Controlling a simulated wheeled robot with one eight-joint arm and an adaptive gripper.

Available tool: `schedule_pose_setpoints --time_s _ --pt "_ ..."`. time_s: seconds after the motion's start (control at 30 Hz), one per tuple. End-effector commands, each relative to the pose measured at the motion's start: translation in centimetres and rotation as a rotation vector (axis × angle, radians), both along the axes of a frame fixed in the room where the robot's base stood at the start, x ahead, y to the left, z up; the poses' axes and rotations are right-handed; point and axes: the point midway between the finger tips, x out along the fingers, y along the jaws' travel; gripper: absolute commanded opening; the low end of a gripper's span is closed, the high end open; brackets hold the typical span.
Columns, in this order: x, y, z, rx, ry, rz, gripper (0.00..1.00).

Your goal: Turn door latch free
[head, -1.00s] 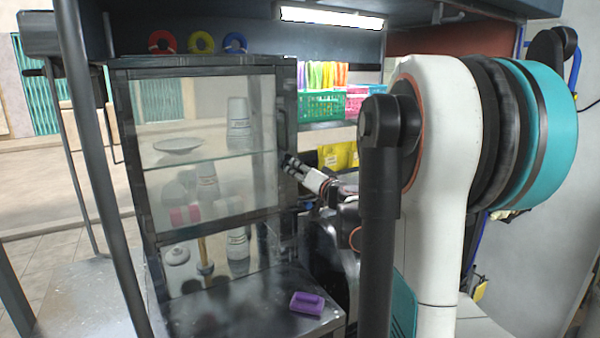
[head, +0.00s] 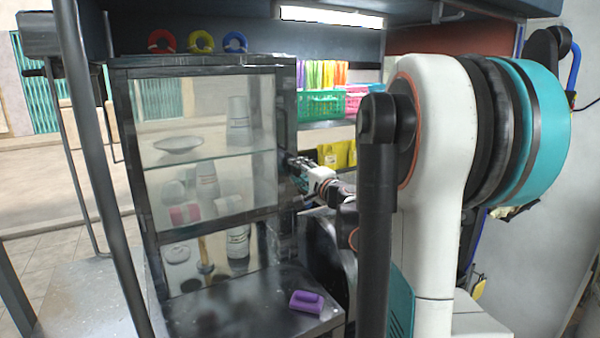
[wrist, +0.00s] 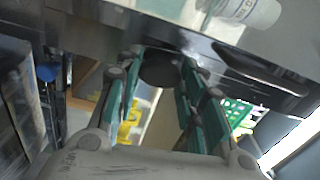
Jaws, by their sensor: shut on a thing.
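The glass-fronted cabinet (head: 118,110) has a dark metal frame. In the wrist view, its dark latch (wrist: 158,68) is a rounded piece at the cabinet's metal edge (wrist: 120,20). My gripper (wrist: 157,76) has its teal-sided fingers on either side of the latch, shut on it. In the head view, my gripper (head: 293,164) is at the right edge of the cabinet, about mid-height. The latch is hidden there behind the fingers and frame.
Bottles and dishes stand inside the cabinet. A green basket (head: 322,103) is on the shelf behind, with yellow packets (head: 338,154) below it.

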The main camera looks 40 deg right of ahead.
Motion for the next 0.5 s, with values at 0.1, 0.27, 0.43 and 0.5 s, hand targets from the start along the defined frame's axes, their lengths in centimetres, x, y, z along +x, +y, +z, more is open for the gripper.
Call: schedule_pose_setpoints --time_s 0.1,0.27,0.43,0.5 --pt "-0.01 -0.05 -0.02 0.044 -0.011 -0.001 0.12" --pt "-0.02 -0.05 -0.04 0.082 -0.02 -0.001 0.12" --pt "-0.02 -0.05 -0.05 0.096 -0.023 -0.001 0.12" --pt "-0.02 -0.06 -0.04 0.097 -0.023 -0.001 0.12"
